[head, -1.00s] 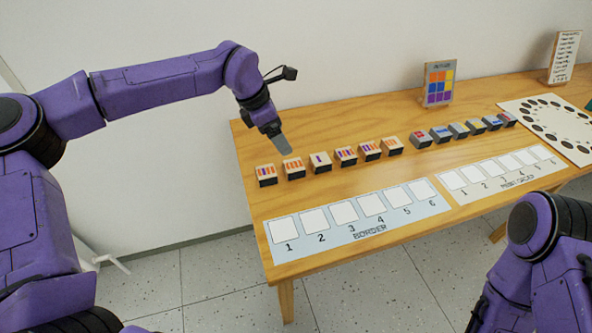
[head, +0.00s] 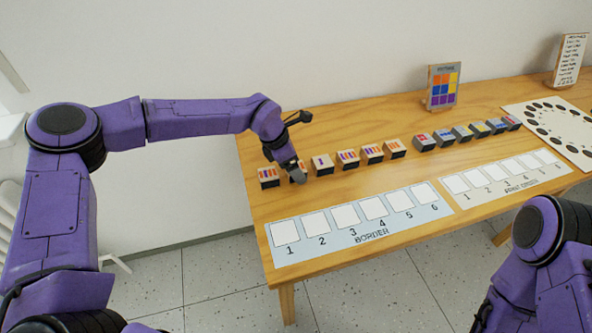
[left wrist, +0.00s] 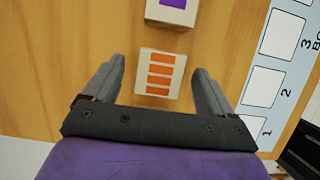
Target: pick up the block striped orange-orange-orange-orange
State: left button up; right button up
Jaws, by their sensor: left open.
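The block with four orange stripes (left wrist: 159,72) lies on the table, striped face up, between the fingers of my left gripper (left wrist: 160,68) in the left wrist view. The gripper is open, with one finger on each side of the block and a gap showing at both sides. In the head view my left gripper (head: 292,168) is over the second block from the left and hides most of it. Only my right arm shows at the lower right; its gripper is out of view.
A block with a purple mark (left wrist: 172,13) is close by; it also shows in the head view (head: 322,164). Another striped block (head: 268,177) stands to the left. More blocks continue right. The BORDER strip (head: 357,237) with empty squares lies in front.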

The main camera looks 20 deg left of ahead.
pick_arm(q)
jog(key=c, duration=1.1)
jog(key=shift+r, duration=0.1)
jog(key=shift+c, duration=0.2)
